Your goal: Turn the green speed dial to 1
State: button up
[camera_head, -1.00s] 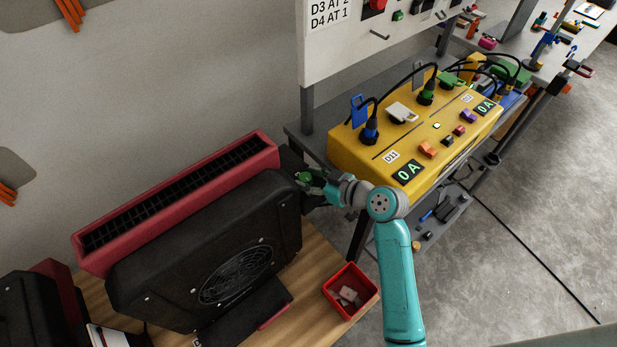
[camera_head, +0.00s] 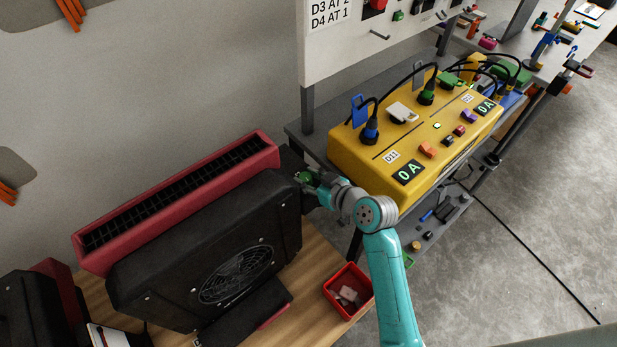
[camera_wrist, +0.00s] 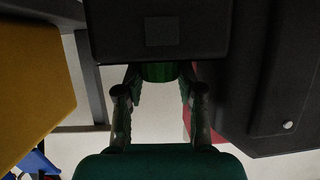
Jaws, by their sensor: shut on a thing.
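The green speed dial (camera_head: 304,177) is on the right end of the black and red dryer (camera_head: 215,235), near its top. It also shows as a dark green knob in the wrist view (camera_wrist: 158,72). My gripper (camera_head: 308,183) is at the dial, and its two fingers (camera_wrist: 158,88) stand on either side of it, shut on it. The dial's markings and pointer are hidden, so its setting cannot be read.
A yellow power box (camera_head: 390,135) with plugs, switches and two "0 A" displays stands on a grey bench to the right. A red bin (camera_head: 347,290) sits on the wooden table (camera_head: 318,262) below my arm. Another dryer (camera_head: 35,310) is at lower left.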

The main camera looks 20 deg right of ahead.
jog(key=shift+s+a+f+m+t+h, duration=0.1)
jog(key=shift+m+t+h, duration=0.1)
jog(key=shift+m+h, duration=0.45)
jog(key=shift+a+f+m+t+h, duration=0.1)
jog(key=shift+m+t+h, duration=0.1)
jog(key=shift+m+h, duration=0.4)
jog(key=shift+d+r+h, duration=0.1)
jog(key=shift+h, duration=0.25)
jog(key=o, duration=0.9)
jog(key=shift+d+n+y, duration=0.1)
jog(key=shift+n+y, duration=0.15)
jog(key=shift+y, duration=0.35)
